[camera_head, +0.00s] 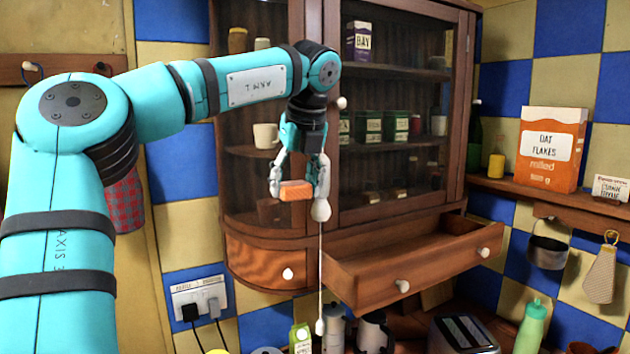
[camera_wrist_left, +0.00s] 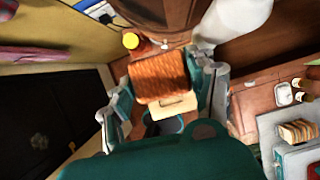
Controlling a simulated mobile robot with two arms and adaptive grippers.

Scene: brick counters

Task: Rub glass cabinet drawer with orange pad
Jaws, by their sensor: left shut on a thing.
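My left gripper (camera_head: 298,187) is shut on the orange pad (camera_head: 295,192), in front of the cabinet's lower shelves. In the left wrist view the pad (camera_wrist_left: 158,76) sits between the two fingers, with a pale edge toward me. The wooden glass cabinet (camera_head: 322,120) hangs on the wall. Its wide drawer (camera_head: 376,284) is pulled open, with white knobs on its front. The pad is above and left of this drawer, apart from it. A smaller curved drawer front (camera_head: 262,265) with one white knob is to the left. My right gripper is not in view.
A white cord (camera_head: 320,265) hangs close by the held pad. Below the drawer stand a metal pot (camera_head: 334,330), a toaster (camera_head: 462,334) and a green bottle (camera_head: 533,325). An oat flakes box (camera_head: 551,150) stands on the right shelf. The open drawer juts outward.

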